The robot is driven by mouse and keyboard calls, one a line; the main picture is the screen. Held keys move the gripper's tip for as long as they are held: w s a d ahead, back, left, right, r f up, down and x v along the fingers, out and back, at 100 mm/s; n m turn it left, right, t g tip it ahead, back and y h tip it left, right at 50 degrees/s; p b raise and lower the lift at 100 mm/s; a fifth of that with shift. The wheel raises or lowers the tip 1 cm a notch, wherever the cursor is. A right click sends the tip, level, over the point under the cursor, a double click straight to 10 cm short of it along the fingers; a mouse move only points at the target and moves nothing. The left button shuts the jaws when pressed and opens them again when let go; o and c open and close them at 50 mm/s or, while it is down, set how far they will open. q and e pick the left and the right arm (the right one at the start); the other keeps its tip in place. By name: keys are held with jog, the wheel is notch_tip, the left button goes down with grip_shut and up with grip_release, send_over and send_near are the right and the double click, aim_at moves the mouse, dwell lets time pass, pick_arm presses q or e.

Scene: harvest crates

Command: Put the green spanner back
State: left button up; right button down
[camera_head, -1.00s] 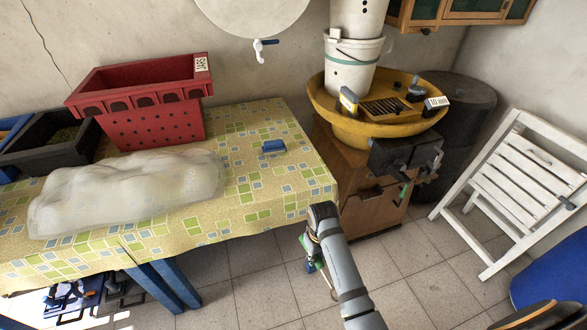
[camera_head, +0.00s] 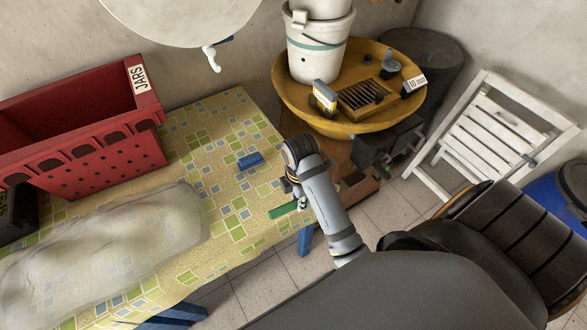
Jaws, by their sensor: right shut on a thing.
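The green spanner (camera_head: 284,210) shows partly below my right gripper (camera_head: 297,197), near the right edge of the table with the patterned cloth (camera_head: 235,118). My right gripper is shut on the spanner. The gripper and wrist hide part of the spanner and most of the fingers. From this view I cannot tell whether the spanner touches the cloth. My left gripper is not in view.
A small blue block (camera_head: 250,160) lies on the cloth near the gripper. A red crate (camera_head: 90,165) and a translucent bag (camera_head: 110,245) are at left. A yellow basin (camera_head: 300,104) with a white bucket (camera_head: 318,60) stands behind. A white folding chair (camera_head: 470,155) is at right.

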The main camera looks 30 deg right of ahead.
aim_at(268, 196)
jog(key=w+a+f+b, duration=0.1)
jog(key=w+f+b, duration=0.2)
jog(key=w, duration=0.1)
jog(key=w+a+f+b, duration=0.1)
jog(key=w+f+b, duration=0.2)
jog(key=w+b, duration=0.1)
jog(key=w+a+f+b, duration=0.1)
jog(key=w+f+b, duration=0.1)
jog(key=w+b, duration=0.2)
jog(key=shift+w+a+f, duration=0.1)
jog(key=shift+a+f, duration=0.25)
jog(key=shift+f, duration=0.05)
jog(key=shift+w+a, duration=0.1)
jog(key=shift+w, duration=0.3)
jog(key=f, duration=0.1)
jog(key=w+f+p, duration=0.1)
jog(key=f, duration=0.1)
jog(key=shift+a+p, duration=0.15)
jog(key=shift+p, duration=0.15)
jog(key=shift+f, duration=0.4)
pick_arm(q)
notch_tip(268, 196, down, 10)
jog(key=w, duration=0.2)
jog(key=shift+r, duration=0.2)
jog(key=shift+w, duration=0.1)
pick_arm(e)
jog(key=shift+f, duration=0.1)
jog(key=c, duration=1.2)
grip_release()
jog(key=shift+f, duration=0.1)
